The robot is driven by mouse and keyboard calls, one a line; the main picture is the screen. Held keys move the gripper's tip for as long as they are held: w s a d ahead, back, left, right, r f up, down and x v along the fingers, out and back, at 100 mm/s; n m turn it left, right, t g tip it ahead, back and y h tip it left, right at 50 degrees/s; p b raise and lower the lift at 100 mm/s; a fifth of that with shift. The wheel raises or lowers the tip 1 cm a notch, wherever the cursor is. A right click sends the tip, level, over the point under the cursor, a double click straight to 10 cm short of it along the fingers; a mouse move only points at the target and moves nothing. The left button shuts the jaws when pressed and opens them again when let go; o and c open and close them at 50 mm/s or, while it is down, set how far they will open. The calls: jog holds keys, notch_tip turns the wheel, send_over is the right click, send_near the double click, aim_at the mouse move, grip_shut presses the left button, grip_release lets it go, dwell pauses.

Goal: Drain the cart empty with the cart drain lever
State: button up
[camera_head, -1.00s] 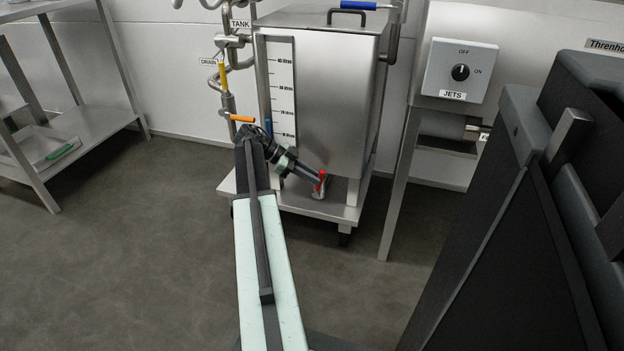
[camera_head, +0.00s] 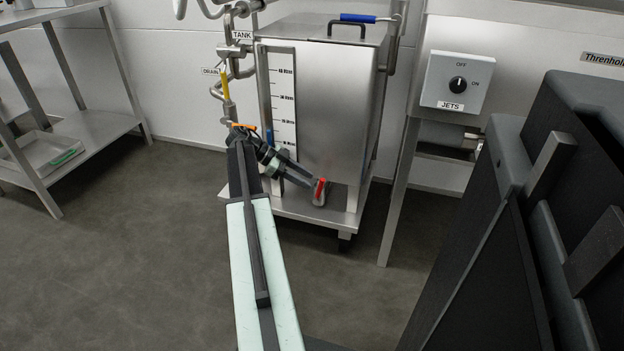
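The cart (camera_head: 335,213) carries a steel tank (camera_head: 340,110) with a litre scale (camera_head: 282,90) on its front. The cart drain lever (camera_head: 320,187) is a small red handle on a metal outlet low on the tank's front, and it stands roughly upright. My gripper (camera_head: 311,182) is just left of the lever. Its two dark fingers are spread apart with nothing between them, and the tips look close to the lever but apart from it. I cannot see whether liquid flows from the outlet. A short blue strip (camera_head: 269,136) shows beside the lower scale.
Left of the tank are pipes with a yellow handle (camera_head: 225,86) by the DRAIN label and an orange handle (camera_head: 243,126). A JETS switch box (camera_head: 457,83) is on the right. A steel shelf (camera_head: 85,135) stands at left. Open floor (camera_head: 130,230) lies in front.

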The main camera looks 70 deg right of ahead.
jog(key=p+v, duration=0.1)
jog(key=v, duration=0.3)
